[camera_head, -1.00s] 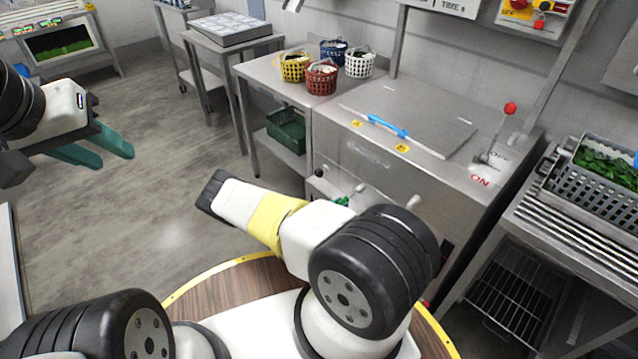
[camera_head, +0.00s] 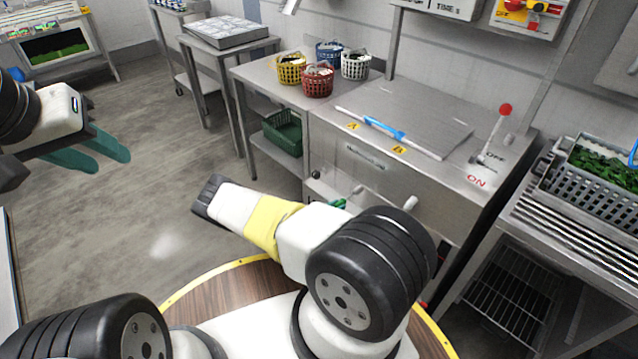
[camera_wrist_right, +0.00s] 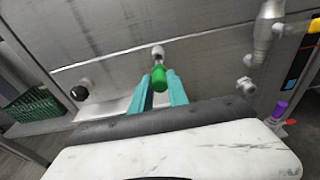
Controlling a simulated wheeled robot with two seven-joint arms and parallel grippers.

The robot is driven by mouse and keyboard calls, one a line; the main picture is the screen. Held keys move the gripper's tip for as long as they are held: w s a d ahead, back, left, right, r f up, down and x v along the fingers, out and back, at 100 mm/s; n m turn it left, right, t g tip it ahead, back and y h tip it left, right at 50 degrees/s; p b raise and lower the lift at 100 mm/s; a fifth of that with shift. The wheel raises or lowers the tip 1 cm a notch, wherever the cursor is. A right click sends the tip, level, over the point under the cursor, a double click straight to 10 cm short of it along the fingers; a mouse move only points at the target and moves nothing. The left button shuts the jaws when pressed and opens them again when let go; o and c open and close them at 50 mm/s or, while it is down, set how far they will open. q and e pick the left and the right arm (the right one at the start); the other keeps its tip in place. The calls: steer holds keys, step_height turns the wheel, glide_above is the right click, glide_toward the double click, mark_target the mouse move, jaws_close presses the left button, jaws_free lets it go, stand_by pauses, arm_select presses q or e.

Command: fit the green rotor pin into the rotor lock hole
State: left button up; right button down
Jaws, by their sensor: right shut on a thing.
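The green rotor pin (camera_wrist_right: 161,84) is between the teal fingertips of my right gripper (camera_wrist_right: 160,90) in the right wrist view. The gripper is shut on it, in front of the washer's steel front. A round metal fitting (camera_wrist_right: 157,51), which looks like the rotor lock hole, is just beyond the pin. The pin's far end overlaps it, so I cannot tell whether the pin is inside. In the head view my right arm hides most of that gripper; a small green part (camera_head: 340,203) shows past it. My left gripper (camera_head: 112,159) is open and empty over the floor.
The washer front carries a black knob (camera_wrist_right: 79,93), a metal pipe fitting (camera_wrist_right: 264,32) and a purple-topped part (camera_wrist_right: 280,109). On top are a lid with a blue handle (camera_head: 384,129) and a red-knobbed lever (camera_head: 505,110). A greens crate (camera_head: 590,195) stands right.

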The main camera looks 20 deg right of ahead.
steer(key=shift+r+x, duration=0.2)
steer(key=shift+x, duration=1.1)
steer(key=shift+r+x, duration=0.2)
steer(key=shift+x, duration=1.1)
steer(key=c, duration=1.2)
jaws_free()
steer(key=shift+d, duration=0.1)
